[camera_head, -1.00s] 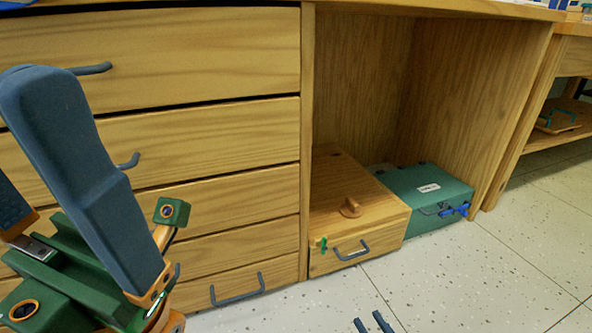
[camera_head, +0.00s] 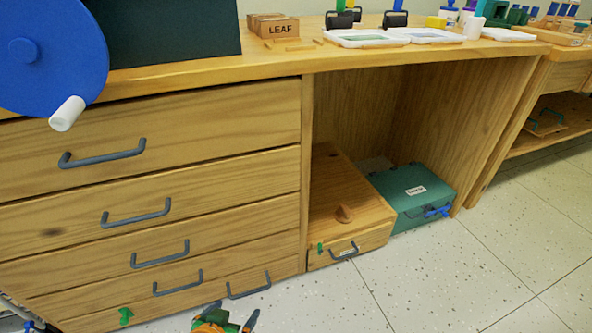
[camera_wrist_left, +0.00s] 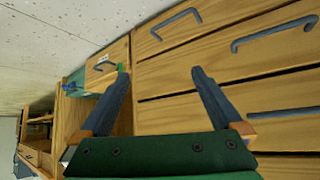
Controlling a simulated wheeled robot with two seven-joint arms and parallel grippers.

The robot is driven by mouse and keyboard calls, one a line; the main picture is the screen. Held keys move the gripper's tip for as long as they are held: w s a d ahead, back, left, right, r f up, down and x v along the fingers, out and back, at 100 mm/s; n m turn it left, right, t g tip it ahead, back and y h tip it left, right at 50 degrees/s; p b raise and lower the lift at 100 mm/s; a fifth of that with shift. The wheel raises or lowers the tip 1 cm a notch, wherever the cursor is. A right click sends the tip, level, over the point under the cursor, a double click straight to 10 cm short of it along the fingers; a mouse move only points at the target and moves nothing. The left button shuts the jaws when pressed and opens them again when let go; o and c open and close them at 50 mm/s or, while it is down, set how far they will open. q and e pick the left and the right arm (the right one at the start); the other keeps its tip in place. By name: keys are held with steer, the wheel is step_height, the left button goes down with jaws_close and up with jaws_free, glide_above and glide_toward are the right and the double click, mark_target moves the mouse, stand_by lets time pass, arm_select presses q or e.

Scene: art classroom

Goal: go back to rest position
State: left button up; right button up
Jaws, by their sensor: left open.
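My left gripper (camera_head: 230,314) shows at the bottom edge of the head view, low in front of the drawers, with only its finger end in the picture. In the left wrist view the left gripper (camera_wrist_left: 160,74) has its two dark fingers spread wide with nothing between them. It is apart from the wooden drawer unit (camera_head: 150,190), whose grey handles face me. My right gripper is not in view.
A wooden box (camera_head: 340,195) and a green case (camera_head: 405,190) stand in the open bay under the table. The speckled floor (camera_head: 430,285) at right is clear.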

arm_select(q)
steer(key=s+a+f+g+y+p, duration=0.1)
steer(key=s+f+g+p, duration=0.15)
steer(key=s, duration=0.35)
steer(key=s+a+f+g+p, duration=0.1)
steer(key=s+a+f+g, duration=0.15)
steer(key=s, duration=0.35)
steer(key=s+a+r+g+p, duration=0.1)
steer(key=s+r+p, duration=0.7)
steer(key=p, duration=1)
steer(key=s+r+g+p, duration=0.1)
steer(key=s+r+p, duration=0.6)
steer(key=r+p, duration=0.6)
steer(key=p, duration=0.6)
steer(key=shift+s+a+g, duration=0.3)
steer(key=shift+s+a, duration=0.1)
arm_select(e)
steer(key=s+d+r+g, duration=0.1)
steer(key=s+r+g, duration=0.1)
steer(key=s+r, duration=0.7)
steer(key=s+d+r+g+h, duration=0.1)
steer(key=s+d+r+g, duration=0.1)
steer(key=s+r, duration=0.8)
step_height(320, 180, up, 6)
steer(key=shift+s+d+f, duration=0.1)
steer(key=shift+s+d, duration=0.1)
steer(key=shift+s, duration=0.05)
arm_select(q)
steer(key=shift+r, duration=0.1)
